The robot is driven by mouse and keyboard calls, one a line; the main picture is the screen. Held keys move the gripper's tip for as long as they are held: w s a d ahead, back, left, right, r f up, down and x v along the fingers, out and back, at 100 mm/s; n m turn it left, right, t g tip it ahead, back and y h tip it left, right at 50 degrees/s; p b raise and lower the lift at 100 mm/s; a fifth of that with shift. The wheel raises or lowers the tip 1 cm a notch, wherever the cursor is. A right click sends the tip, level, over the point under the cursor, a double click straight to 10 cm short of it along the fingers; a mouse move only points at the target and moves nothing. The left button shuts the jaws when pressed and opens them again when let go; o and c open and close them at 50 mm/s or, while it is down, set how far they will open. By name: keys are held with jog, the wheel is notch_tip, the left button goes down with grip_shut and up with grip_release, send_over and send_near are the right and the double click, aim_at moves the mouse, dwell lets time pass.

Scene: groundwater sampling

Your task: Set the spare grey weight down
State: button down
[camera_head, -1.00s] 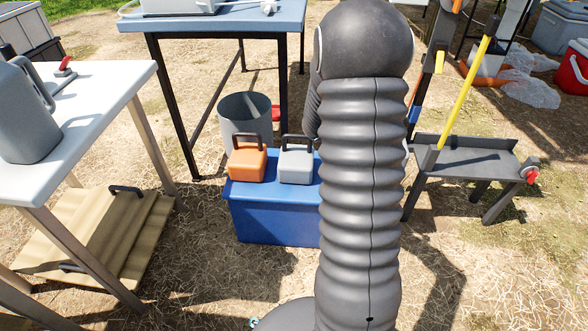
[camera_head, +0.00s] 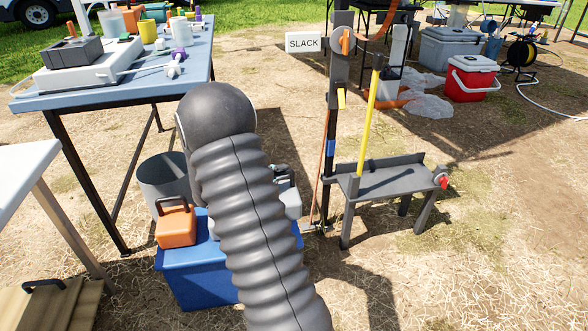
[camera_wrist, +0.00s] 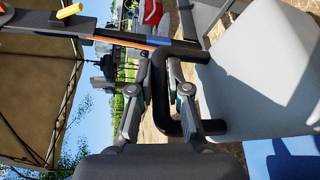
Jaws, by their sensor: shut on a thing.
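The grey weight (camera_head: 292,198) is largely hidden behind my arm in the head view, at the right end of the blue box (camera_head: 195,278). In the wrist view the grey weight (camera_wrist: 262,70) fills the right side, with its black handle (camera_wrist: 187,93) between my fingers. My gripper (camera_wrist: 172,100) is shut on that handle. The blue box (camera_wrist: 285,158) shows at the lower right of the wrist view, with a shadow on it. I cannot tell whether the weight touches the box.
An orange weight (camera_head: 176,226) stands on the blue box's left part. A grey bin (camera_head: 165,180) is behind it. A dark stand with a SLACK sign (camera_head: 303,42) and a low grey bench (camera_head: 385,182) are to the right. Open straw ground lies in front.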

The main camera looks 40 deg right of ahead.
jog(key=shift+w+a+f, duration=0.3)
jog(key=shift+w, duration=0.25)
jog(key=shift+w+a+f, duration=0.25)
jog(key=shift+w+f, duration=0.05)
jog(key=shift+w, duration=0.2)
jog(key=shift+f, duration=1.95)
jog(key=shift+b, duration=0.3)
jog(key=c, duration=1.1)
grip_release()
jog(key=shift+f, duration=0.15)
jog(key=shift+c, duration=0.2)
